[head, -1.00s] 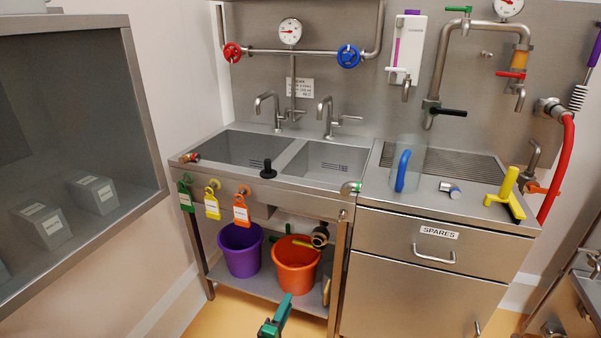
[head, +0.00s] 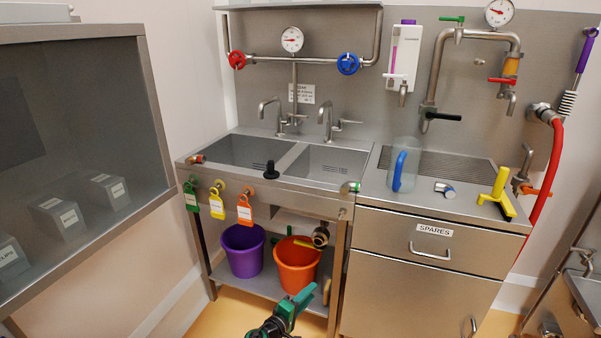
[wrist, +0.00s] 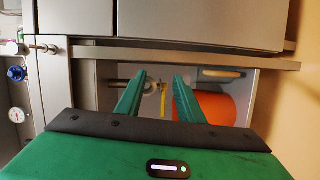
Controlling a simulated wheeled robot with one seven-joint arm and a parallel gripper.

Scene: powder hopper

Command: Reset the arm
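My gripper (head: 300,297) shows at the bottom middle of the head view, in front of the sink stand's lower shelf and the orange bucket. In the wrist view its two green fingers (wrist: 159,78) stand apart with nothing between them, so it is open and empty. Part of my dark wrist shows behind it in the head view. The orange bucket (head: 296,267) stands on the lower shelf and also shows beyond the fingers in the wrist view (wrist: 212,108), which is turned on its side.
A purple bucket (head: 241,252) stands beside the orange one. The steel cabinet marked SPARES (head: 425,247) is to the right, its drawer shut. A jug (head: 404,165) and yellow tool (head: 498,196) stand on top. A steel-framed box (head: 150,105) juts in at the left.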

